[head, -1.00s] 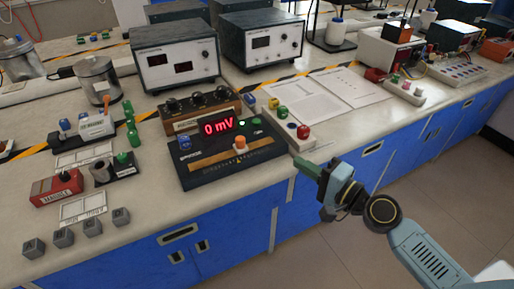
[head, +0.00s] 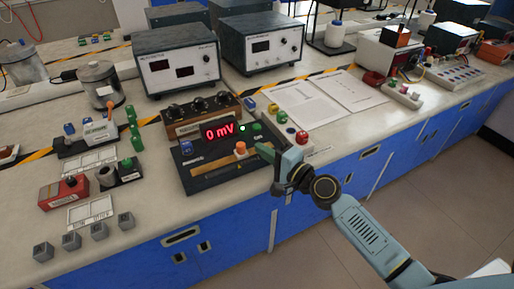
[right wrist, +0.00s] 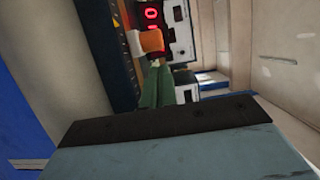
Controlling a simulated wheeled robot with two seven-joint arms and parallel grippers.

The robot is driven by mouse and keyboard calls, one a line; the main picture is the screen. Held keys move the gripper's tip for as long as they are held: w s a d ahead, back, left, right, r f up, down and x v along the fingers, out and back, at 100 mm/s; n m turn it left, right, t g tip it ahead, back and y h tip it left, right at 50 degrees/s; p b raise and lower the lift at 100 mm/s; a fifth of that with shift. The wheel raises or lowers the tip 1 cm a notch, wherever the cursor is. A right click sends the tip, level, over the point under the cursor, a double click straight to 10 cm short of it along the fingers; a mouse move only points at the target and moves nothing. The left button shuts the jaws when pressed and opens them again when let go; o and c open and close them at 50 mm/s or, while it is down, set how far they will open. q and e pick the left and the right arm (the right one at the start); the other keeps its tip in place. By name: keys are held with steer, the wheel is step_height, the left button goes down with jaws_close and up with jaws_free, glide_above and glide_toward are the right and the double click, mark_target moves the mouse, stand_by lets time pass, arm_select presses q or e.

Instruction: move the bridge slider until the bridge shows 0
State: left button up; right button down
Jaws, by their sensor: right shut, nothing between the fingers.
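The bridge (head: 205,183) is a dark board with a wooden slide track near the bench's front edge. Its red display (head: 219,131) reads 0 mV, and a small green light glows beside it. The orange bridge slider (head: 240,148) sits on the track right of its middle; it also shows in the right wrist view (right wrist: 150,41). My right gripper (head: 264,152) is shut and empty, with its green fingertips just right of the slider. In the right wrist view the fingertips (right wrist: 155,68) are close by the slider; I cannot tell whether they touch. My left gripper is not in view.
A brown dial box (head: 200,115) stands behind the bridge. A red button (head: 302,138) and coloured terminals are to its right. A red magnet block (head: 63,193) and several grey cubes lie left. Papers (head: 300,107) lie flat behind.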

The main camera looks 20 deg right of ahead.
mark_target(252, 161)
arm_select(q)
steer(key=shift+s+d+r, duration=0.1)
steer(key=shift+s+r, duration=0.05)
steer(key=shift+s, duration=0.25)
arm_select(e)
steer(key=shift+w+a, duration=0.3)
steer(key=shift+a, duration=0.55)
steer(key=shift+a, duration=0.1)
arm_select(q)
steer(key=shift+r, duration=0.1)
arm_select(e)
steer(key=shift+w+a, duration=0.15)
steer(key=shift+a, duration=0.4)
steer(key=shift+d, duration=0.1)
